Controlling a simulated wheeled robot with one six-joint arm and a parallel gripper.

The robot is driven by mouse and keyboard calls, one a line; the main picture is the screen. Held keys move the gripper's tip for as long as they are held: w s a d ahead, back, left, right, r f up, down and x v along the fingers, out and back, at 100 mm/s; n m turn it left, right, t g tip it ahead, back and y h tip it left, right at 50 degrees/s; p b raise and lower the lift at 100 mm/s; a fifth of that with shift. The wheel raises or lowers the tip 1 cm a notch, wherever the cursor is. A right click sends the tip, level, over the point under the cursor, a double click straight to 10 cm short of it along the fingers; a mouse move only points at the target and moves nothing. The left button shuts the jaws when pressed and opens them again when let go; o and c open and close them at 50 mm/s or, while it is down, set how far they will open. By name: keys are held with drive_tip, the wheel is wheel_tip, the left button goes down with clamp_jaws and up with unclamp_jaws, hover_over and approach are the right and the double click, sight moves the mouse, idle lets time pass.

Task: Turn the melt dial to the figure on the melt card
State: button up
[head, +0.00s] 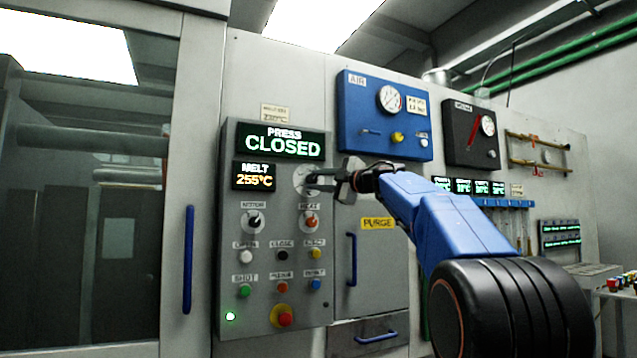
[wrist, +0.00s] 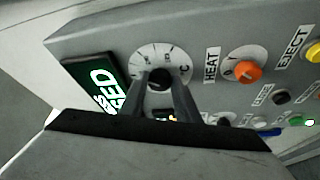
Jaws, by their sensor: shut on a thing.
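The melt dial (head: 301,172) is a round pale dial with a dark knob, at the upper right of the grey control panel. In the wrist view the dial's white face (wrist: 147,54) shows marks and letters. My gripper (head: 318,181) is shut on the dial's knob; its two fingers (wrist: 160,88) stand on either side of the knob in the wrist view. The melt display (head: 254,177) reads 255°C. The melt card (head: 274,113) is a small cream label above the panel; its figure is too small to read for sure, perhaps 230°C.
The press display (head: 285,144) reads CLOSED. Below the dial are the motor knob (head: 254,220), the orange heat knob (head: 311,221) and several push buttons. A red stop button (head: 285,319) is at the bottom. A purge door (head: 375,262) with a blue handle is to the right.

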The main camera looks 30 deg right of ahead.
drive_tip(key=shift+n+g, duration=0.3)
drive_tip(key=shift+n, duration=0.2)
drive_tip(key=o, duration=1)
drive_tip(key=shift+a, duration=0.1)
drive_tip(key=shift+o, duration=0.2)
drive_tip(key=v, duration=1.7)
drive_tip(key=shift+s+f, duration=0.15)
drive_tip(key=shift+s, duration=0.05)
